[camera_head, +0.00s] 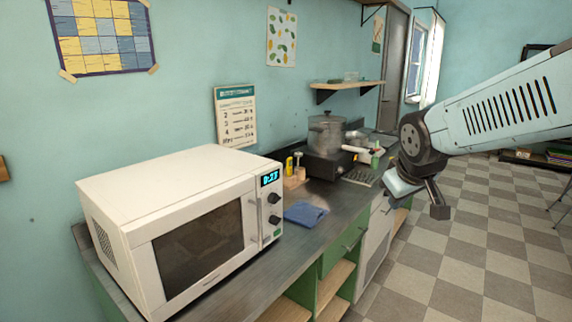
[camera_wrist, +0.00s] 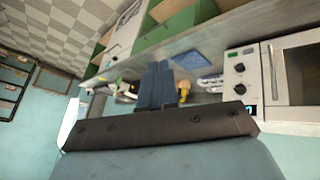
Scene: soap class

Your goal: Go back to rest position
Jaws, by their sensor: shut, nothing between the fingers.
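My gripper (camera_head: 438,200) hangs at the end of my pale blue arm, at the right of the head view. It is out over the checkered floor, in front of the counter's far end. In the wrist view my gripper (camera_wrist: 156,72) shows two dark fingers side by side, shut with nothing between them. The counter (camera_head: 330,220) and the things on it show beyond the fingers there. No object touches the gripper in either view.
A white microwave (camera_head: 180,215) stands on the near counter, with a folded blue cloth (camera_head: 305,214) beside it. A pot (camera_head: 327,135) stands on a dark burner farther back. A wall shelf (camera_head: 347,85) is above. The checkered floor (camera_head: 480,260) at right is clear.

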